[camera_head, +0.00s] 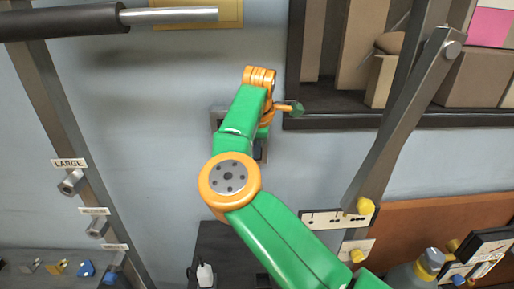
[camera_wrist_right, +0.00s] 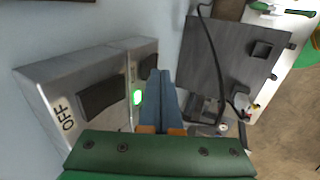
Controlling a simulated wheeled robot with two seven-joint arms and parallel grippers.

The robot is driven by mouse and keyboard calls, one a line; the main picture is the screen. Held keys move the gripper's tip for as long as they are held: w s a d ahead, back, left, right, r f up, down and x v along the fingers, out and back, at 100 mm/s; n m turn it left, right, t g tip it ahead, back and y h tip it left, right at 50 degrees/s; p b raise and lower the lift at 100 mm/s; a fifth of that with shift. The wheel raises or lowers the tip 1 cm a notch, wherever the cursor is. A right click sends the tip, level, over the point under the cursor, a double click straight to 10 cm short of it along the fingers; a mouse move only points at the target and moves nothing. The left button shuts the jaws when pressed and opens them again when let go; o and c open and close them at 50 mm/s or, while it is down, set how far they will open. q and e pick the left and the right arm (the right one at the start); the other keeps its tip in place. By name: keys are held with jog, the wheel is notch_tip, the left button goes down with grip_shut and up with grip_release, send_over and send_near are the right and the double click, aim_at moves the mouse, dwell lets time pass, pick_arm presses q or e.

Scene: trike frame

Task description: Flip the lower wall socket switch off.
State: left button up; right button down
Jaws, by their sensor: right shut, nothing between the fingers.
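The wall socket box (camera_head: 216,117) is mostly hidden behind my right arm in the head view. In the right wrist view its grey metal housing (camera_wrist_right: 75,68) fills the left side, with OFF lettering, a dark switch face (camera_wrist_right: 103,97) and a lit green lamp (camera_wrist_right: 137,97). I cannot tell for certain which part is the lower switch. My right gripper (camera_wrist_right: 159,76) is shut and empty, its blue-grey fingers close beside the lamp; contact is unclear. In the head view its fingers (camera_head: 261,149) show only in part. My left gripper is not in view.
A dark shelf opening with boxes (camera_head: 385,80) is at the upper right of the head view. A grey slanted bar (camera_head: 400,120) stands right of my arm. A dark panel with a cable and plug (camera_head: 205,272) is below.

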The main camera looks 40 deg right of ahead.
jog(key=shift+w+d+r+p, duration=0.2)
jog(key=shift+r, duration=0.3)
jog(key=shift+w+d+r+p, duration=0.15)
jog(key=shift+w+r, duration=0.05)
jog(key=shift+r, duration=0.25)
